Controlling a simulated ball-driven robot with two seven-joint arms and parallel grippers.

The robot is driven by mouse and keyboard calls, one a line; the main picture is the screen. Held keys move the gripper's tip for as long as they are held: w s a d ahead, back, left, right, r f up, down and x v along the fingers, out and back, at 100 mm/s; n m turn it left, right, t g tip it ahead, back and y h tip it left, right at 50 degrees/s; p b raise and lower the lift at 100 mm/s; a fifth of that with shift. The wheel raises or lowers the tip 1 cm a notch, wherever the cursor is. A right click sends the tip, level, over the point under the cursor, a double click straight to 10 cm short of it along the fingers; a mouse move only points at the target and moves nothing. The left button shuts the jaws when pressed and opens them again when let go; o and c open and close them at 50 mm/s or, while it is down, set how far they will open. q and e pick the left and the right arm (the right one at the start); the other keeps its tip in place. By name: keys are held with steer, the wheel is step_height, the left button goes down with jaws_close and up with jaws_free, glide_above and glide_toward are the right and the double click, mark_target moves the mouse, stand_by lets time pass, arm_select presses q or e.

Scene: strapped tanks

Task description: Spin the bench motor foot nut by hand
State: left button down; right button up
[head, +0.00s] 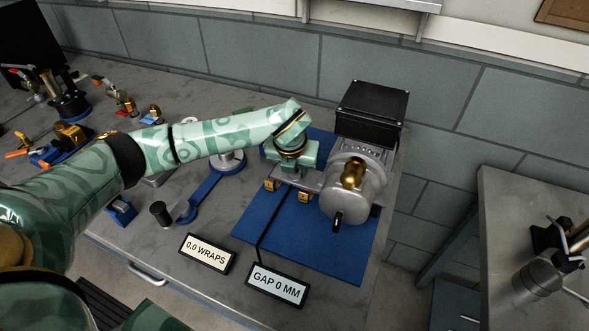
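The bench motor (347,203) has a grey round body with a brass hub on its face and a black box on top. It stands on a blue mat (300,240) on the grey bench. Two small brass pieces, one left (271,184) and one nearer the motor (304,197), sit at the motor's grey foot; I cannot tell which is the foot nut. My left gripper (289,172) points down over the foot, just left of the motor and close above the brass pieces. Its fingertips are too small and partly hidden to tell open from shut. My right gripper is not seen.
Signs reading "0.0 WRAPS" (207,253) and "GAP 0 MM" (277,285) stand at the bench's front. A dark cylinder (161,213) and a blue wrench-like tool (205,186) lie left of the mat. Brass valve fittings (70,132) crowd the back left. Another bench (520,200) stands right.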

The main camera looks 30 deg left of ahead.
arm_select(q)
steer(key=shift+r+n+y, duration=0.1)
steer(key=shift+n+y, duration=0.2)
steer(key=shift+n, duration=0.6)
steer(key=shift+a, duration=0.2)
steer(key=shift+s+n+p, duration=0.1)
steer(key=shift+n+p, duration=0.25)
steer(key=shift+n, duration=0.05)
steer(key=c, duration=1.1)
jaws_free()
steer(key=shift+o, duration=0.3)
steer(key=shift+d, duration=0.15)
